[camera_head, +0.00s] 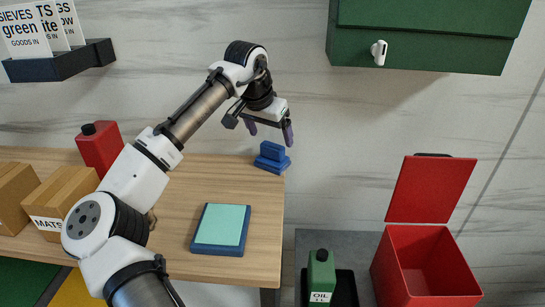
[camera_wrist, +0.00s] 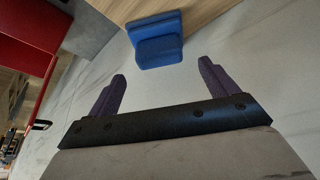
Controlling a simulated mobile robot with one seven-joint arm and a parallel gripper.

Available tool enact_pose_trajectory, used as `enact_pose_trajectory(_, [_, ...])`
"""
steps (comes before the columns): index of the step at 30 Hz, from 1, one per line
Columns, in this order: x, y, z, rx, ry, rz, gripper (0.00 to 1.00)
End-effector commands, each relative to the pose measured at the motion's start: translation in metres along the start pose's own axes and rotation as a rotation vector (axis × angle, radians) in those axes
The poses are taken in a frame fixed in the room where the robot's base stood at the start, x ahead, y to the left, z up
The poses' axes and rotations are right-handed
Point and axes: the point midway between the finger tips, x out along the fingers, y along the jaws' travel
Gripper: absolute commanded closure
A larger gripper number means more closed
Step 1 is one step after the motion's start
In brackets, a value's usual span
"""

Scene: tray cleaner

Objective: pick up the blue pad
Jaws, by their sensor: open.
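The blue pad (camera_head: 272,157) stands at the back right corner of the wooden table, a wide lower part with a narrower block on top. It also shows in the wrist view (camera_wrist: 157,45), beyond the fingertips and roughly between them. My gripper (camera_head: 270,134) is open and empty, just above the pad in the head view. Its two purple fingers are spread apart in the wrist view (camera_wrist: 162,70), and neither appears to touch the pad.
A blue tray with a light green top (camera_head: 221,228) lies on the table (camera_head: 180,215). A red bottle (camera_head: 99,148) and cardboard boxes (camera_head: 60,200) stand at left. An open red bin (camera_head: 425,260) and a green oil can (camera_head: 320,275) are at right. A green cabinet (camera_head: 425,40) hangs above.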

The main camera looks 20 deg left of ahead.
Motion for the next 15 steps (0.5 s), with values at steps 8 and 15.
enact_pose_trajectory(8, [0.034,0.000,0.005,0.000,-0.002,-0.001,0.15])
enact_pose_trajectory(15, [0.051,0.000,0.005,-0.001,0.001,0.000,0.15])
